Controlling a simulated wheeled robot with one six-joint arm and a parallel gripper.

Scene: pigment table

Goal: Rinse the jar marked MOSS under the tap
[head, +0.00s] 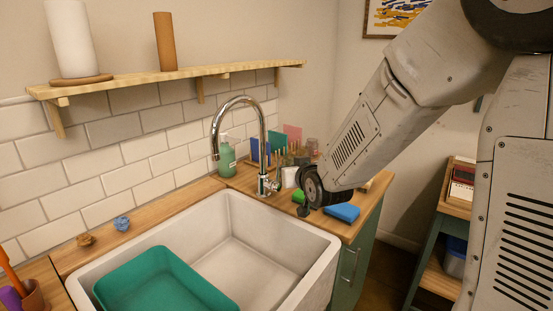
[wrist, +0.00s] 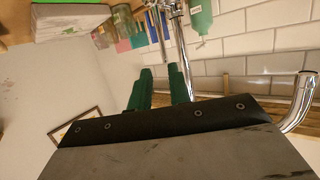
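No label reading MOSS can be made out in either view. In the head view a small glass jar (head: 312,146) stands at the back of the counter right of the sink, partly hidden by my arm. A glass jar with a greenish tint (wrist: 126,20) shows at the top of the wrist view; I cannot tell if it is the same one. The chrome tap (head: 262,150) arches over the back of the white sink (head: 235,220). My gripper (wrist: 160,88) has its two green fingers apart with nothing visible between them. In the head view it is over the right counter.
A teal basin (head: 160,280) sits in the sink. A shelf (head: 180,77) runs above.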

